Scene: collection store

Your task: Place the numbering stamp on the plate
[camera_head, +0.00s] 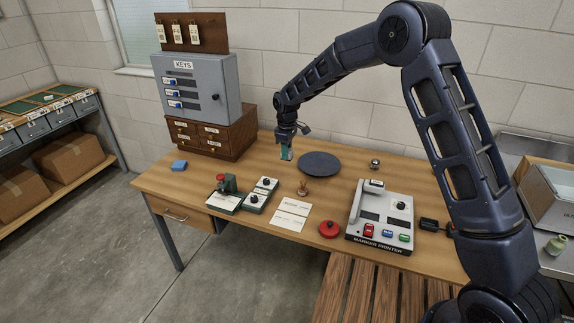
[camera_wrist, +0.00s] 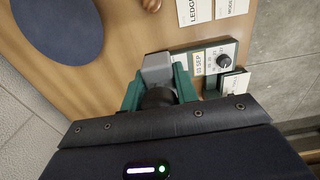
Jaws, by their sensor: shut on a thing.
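My gripper (camera_head: 287,154) hangs over the back of the desk, just left of the plate. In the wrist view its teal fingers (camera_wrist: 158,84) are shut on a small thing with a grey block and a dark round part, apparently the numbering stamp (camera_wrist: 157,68). In the head view the held thing is too small to make out clearly. The plate (camera_head: 320,164) is a flat, dark blue-grey disc lying on the desk, with nothing on it. It also shows at the upper left of the wrist view (camera_wrist: 58,28), apart from the gripper.
A marker printer (camera_head: 376,236), a red round object (camera_head: 329,229), a small wooden-handled item (camera_head: 303,189) and label cards (camera_head: 290,217) lie near the front. A key cabinet (camera_head: 196,88) stands behind.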

